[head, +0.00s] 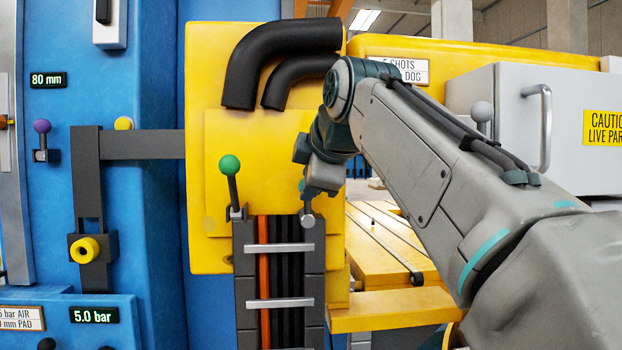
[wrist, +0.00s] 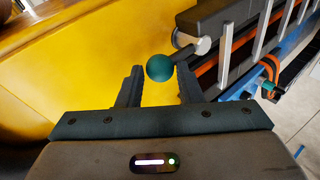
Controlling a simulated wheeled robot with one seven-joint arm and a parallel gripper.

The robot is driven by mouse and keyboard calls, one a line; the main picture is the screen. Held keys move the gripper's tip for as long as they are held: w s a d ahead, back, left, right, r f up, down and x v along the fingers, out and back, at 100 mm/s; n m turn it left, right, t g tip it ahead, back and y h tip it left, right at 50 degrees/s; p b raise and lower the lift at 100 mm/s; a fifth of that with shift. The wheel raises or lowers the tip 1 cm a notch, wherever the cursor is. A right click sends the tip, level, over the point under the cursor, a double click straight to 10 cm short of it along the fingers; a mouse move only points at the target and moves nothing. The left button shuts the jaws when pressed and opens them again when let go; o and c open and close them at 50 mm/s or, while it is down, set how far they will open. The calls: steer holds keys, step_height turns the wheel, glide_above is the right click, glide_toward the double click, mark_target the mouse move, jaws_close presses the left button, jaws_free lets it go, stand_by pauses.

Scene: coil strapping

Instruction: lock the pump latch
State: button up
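A teal ball knob (wrist: 160,67) on a short dark stem shows in the wrist view, joined to a silver pivot (wrist: 203,46). It sits between the tips of my gripper (wrist: 159,82), whose fingers are apart with a small gap on each side. In the head view my gripper (head: 308,190) is at the top right of the dark cable carrier and mostly covers this lever; its silver pivot (head: 307,220) shows below. A separate green-knobbed lever (head: 229,166) stands nearly upright at the carrier's top left. No readable label tells which lever is the pump latch.
A yellow machine panel (head: 222,130) is behind my gripper, with thick black hoses (head: 270,50) above. The cable carrier (head: 246,282) has silver crossbars. A grey cabinet (head: 520,115) with a handle stands at the right. A purple-knobbed lever (head: 41,127) is far left.

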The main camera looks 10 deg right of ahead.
steer(key=shift+o, duration=1.2)
steer(key=shift+w, duration=0.1)
steer(key=v, duration=1.3)
steer(key=shift+s+r, duration=0.2)
steer(key=shift+s, duration=0.15)
